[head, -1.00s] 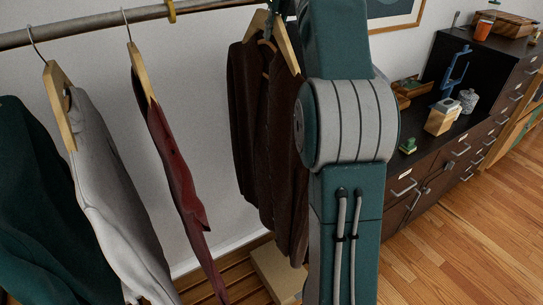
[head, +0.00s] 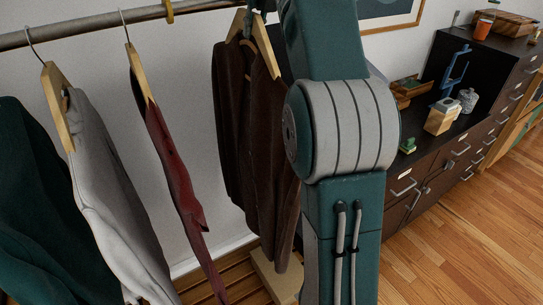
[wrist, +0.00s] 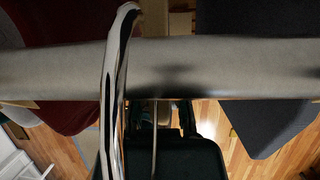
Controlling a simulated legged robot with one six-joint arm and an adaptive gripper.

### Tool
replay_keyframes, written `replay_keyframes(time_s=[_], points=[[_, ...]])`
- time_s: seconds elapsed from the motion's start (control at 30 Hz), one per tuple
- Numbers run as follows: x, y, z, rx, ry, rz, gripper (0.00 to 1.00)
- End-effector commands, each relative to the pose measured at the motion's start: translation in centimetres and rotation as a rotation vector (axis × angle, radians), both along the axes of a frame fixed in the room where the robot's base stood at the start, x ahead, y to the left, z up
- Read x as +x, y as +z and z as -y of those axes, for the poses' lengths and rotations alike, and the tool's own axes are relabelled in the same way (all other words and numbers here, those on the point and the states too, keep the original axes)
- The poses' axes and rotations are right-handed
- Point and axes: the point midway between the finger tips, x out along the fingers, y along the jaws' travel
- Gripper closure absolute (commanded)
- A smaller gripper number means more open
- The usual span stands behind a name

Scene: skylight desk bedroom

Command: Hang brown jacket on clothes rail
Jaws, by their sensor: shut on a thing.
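The brown jacket (head: 234,130) hangs from a wooden hanger (head: 266,48) in the head view, right of the red garment. My gripper (head: 250,20) is at the hanger's top, partly cut off by the upper edge, and is shut on the hanger. The clothes rail (head: 85,28) runs across the upper left. In the wrist view the rail (wrist: 215,70) spans the picture and a shiny metal hook (wrist: 113,85) crosses in front of it, its curve above the rail. Whether the hook rests on the rail I cannot tell.
A red garment (head: 172,165), a grey one (head: 105,180) and a dark green one (head: 35,200) hang at left. A slatted wooden base (head: 240,285) lies below. A dark cabinet (head: 400,205) stands at right beside open floor.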

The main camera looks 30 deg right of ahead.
Motion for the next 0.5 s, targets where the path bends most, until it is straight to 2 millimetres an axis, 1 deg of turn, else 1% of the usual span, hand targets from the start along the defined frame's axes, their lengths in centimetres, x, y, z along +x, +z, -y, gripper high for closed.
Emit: replay_keyframes(time_s=[0.03, 0.5], points=[[0.1, 0.5, -1.0, -0.001, 0.008, 0.018, 1.00], [0.1, 0.5, -6.0, 0.002, 0.009, 0.020, 1.00]])
